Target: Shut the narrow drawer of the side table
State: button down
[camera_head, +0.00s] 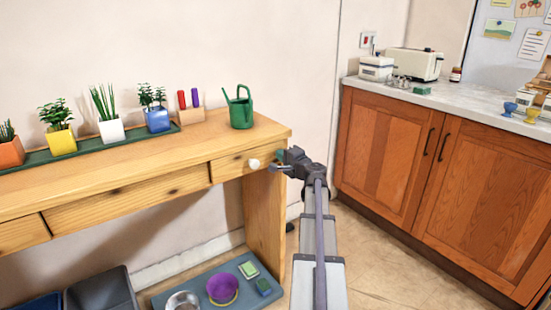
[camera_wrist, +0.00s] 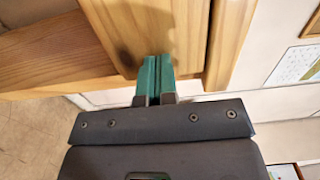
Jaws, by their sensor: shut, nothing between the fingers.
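The side table (camera_head: 130,170) is light wood and runs along the wall. Its narrow drawer (camera_head: 229,169) is at the right end, with a round white knob (camera_head: 254,163). In the head view its front looks close to flush; I cannot tell how large any gap is. My gripper (camera_head: 279,158) is just right of the knob, at the drawer's right end. In the wrist view my gripper's green fingers (camera_wrist: 154,78) are together and empty, their tips at the lower edge of a wooden panel (camera_wrist: 150,25), seemingly the drawer front. Contact is unclear. The knob is not visible there.
A green watering can (camera_head: 240,109) stands on the tabletop above the drawer, beside potted plants on a green tray (camera_head: 90,150). A floor tray (camera_head: 210,291) holds bowls under the table. A wooden cabinet (camera_head: 430,170) is to the right, with open floor between.

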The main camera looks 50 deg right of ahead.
jog(key=shift+w+d+r, duration=0.15)
jog(key=shift+w+d, duration=0.15)
jog(key=shift+w, duration=0.05)
jog(key=s+a, duration=0.3)
jog(key=s, duration=1.1)
jog(key=shift+s, duration=0.25)
jog(key=shift+a, duration=0.1)
